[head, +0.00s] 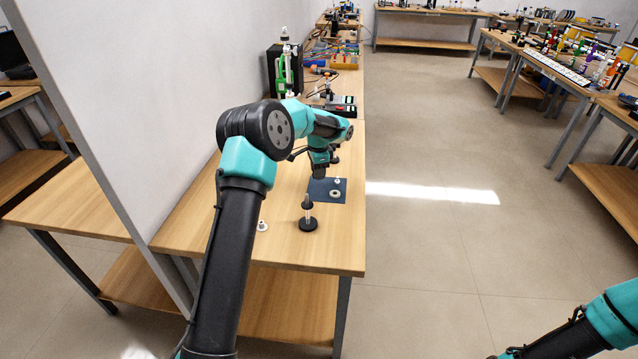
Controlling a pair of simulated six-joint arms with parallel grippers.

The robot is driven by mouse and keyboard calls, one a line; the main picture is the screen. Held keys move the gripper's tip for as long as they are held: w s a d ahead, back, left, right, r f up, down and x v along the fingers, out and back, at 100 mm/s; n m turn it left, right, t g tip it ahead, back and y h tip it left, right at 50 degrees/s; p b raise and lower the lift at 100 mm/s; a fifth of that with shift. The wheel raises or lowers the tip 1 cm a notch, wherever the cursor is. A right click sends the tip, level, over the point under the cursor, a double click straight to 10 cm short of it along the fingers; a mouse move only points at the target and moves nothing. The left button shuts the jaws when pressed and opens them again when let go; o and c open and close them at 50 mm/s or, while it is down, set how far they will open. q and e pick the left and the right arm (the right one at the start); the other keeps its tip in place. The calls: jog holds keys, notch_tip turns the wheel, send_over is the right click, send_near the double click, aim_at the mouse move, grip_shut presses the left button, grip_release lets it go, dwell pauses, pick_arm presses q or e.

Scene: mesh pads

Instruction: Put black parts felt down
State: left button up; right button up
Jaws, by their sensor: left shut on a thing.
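My left gripper (320,171) points down above the left part of a dark blue mat (325,198). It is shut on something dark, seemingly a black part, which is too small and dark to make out. A black part (308,224) with a round base, pale stem and dark top stands on the table in front of the mat. A pale ring-like part (335,193) lies on the mat, with a small white-stemmed piece (337,181) behind it. My right gripper is out of view; only its arm shows at the lower right.
A small white part (262,226) sits on the wooden table (190,230), left of the black part. A white wall panel (130,120) borders the left side. Equipment (288,68) crowds the far end. The table's right edge is open to floor.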

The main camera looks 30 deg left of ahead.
aim_at(318, 188)
pick_arm(q)
jog(key=shift+f, duration=0.2)
jog(key=shift+f, duration=2.4)
jog(key=shift+f, duration=0.15)
jog(key=o, duration=0.9)
notch_tip(318, 188, up, 12)
jog(key=shift+r, duration=0.2)
